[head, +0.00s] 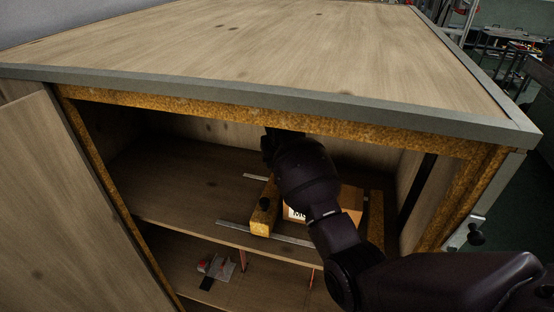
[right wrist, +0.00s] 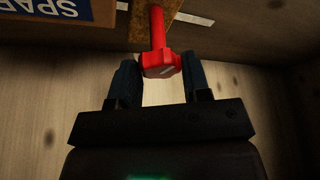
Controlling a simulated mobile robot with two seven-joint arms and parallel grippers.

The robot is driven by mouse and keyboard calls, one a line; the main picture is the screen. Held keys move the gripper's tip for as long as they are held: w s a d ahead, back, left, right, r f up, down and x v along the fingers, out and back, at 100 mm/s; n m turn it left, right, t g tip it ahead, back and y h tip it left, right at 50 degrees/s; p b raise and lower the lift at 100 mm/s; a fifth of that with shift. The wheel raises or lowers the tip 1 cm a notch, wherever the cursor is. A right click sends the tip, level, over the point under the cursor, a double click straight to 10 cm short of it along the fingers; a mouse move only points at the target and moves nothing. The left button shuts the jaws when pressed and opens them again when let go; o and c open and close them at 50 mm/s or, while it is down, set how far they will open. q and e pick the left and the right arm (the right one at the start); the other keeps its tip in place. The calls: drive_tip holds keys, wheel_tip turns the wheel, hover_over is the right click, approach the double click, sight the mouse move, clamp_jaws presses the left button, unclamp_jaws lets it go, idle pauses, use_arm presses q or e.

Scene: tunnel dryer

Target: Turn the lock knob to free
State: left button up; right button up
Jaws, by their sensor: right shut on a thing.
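The lock knob appears to be the red knob (right wrist: 160,64) in the right wrist view, on a red stem that runs up to a brown wooden bar (right wrist: 176,20). A short pale mark shows on its face, slightly tilted. My right gripper (right wrist: 162,78) has its dark blue fingers on either side of the knob and is shut on it. In the head view my right arm reaches into the cabinet (head: 300,105), and it hides the red knob and the fingertips. My left gripper is in neither view.
The lower shelf holds small items (head: 215,268). The open door (head: 45,200) is at left; the frame closely surrounds my arm.

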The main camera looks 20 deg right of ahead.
drive_tip(key=shift+d+n+y, duration=0.15)
drive_tip(key=shift+n+y, duration=0.55)
drive_tip(key=shift+n, duration=1)
drive_tip(key=o, duration=0.9)
drive_tip(key=v, duration=1)
drive_tip(key=shift+r+b, duration=0.4)
